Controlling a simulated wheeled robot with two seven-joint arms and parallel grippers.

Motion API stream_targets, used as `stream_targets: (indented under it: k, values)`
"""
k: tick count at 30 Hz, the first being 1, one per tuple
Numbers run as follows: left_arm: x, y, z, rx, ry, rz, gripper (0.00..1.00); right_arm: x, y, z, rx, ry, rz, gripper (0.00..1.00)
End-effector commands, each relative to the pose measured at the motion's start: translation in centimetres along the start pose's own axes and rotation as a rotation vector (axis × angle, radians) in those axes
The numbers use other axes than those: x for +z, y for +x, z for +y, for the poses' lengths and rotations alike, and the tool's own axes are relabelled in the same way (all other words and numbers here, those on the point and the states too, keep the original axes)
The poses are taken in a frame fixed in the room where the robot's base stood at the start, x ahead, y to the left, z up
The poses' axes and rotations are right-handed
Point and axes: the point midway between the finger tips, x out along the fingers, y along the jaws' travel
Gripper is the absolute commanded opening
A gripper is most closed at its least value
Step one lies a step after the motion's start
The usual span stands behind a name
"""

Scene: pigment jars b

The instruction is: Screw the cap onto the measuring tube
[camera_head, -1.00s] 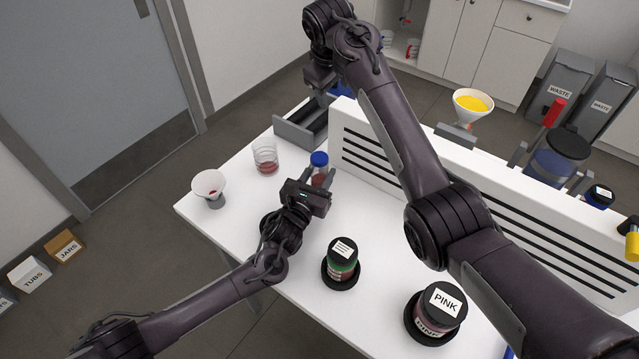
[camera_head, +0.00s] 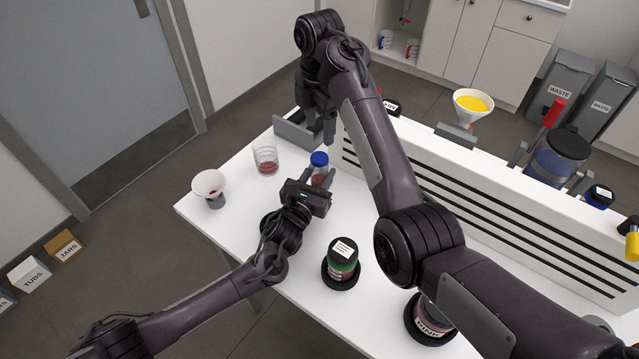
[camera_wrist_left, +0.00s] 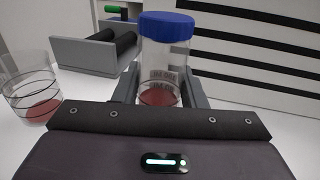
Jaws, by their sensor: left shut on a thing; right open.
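The measuring tube (camera_wrist_left: 160,72) is clear with dark markings and red content at the bottom. It stands upright between the fingers of my left gripper (camera_head: 322,179), which is shut on it. The blue cap (camera_wrist_left: 166,26) sits on the tube's mouth; it also shows in the head view (camera_head: 319,159). I cannot tell how tight the cap is. My right gripper (camera_head: 318,130) is open and points down above the table, behind the tube and near the grey tray. Its fingertips are small and partly unclear, and it is apart from the cap.
A glass with red content (camera_head: 266,160) and a white funnel (camera_head: 209,185) stand left of the tube. A grey tray (camera_head: 296,135) lies behind. A slotted white panel (camera_head: 480,190) runs along the right. A green-banded jar (camera_head: 342,262) stands in front.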

Motion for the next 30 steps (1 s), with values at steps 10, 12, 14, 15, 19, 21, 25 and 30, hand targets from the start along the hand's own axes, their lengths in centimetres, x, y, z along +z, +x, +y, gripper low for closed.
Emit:
stream_targets:
  k: [10, 12, 14, 15, 19, 21, 25, 30]
  values:
    - [0.0, 0.0, 0.0, 0.0, 0.0, 0.001, 0.0, 0.0, 1.4, 0.0, -0.002, 0.003, 0.0, 0.55]
    - [0.0, 0.0, 0.0, 0.0, 0.0, 0.001, 0.0, 0.0, 2.5, 0.0, -0.002, 0.004, 0.0, 0.55]
    - [0.0, 0.0, 0.0, 0.0, 0.0, 0.001, 0.0, 0.0, 3.5, 0.0, -0.002, 0.003, 0.0, 0.55]
    - [0.0, 0.0, 0.0, 0.0, 0.0, 0.001, 0.0, 0.0, 4.1, 0.0, -0.002, 0.003, -0.001, 0.55]
    - [0.0, 0.0, 0.0, 0.0, 0.0, 0.001, 0.0, 0.1, 6.0, 0.0, -0.002, 0.004, -0.001, 0.55]
    - [0.0, 0.0, 0.0, 0.0, 0.0, 0.001, 0.0, 0.0, 6.8, 0.0, 0.0, 0.003, -0.001, 0.55]
    - [0.0, 0.0, 0.0, 0.0, 0.0, 0.001, 0.0, 0.0, 7.7, 0.0, 0.0, 0.003, -0.001, 0.55]
    - [0.0, 0.0, 0.0, 0.0, 0.0, 0.001, 0.0, 0.0, 8.0, 0.1, 0.002, 0.003, -0.001, 0.55]
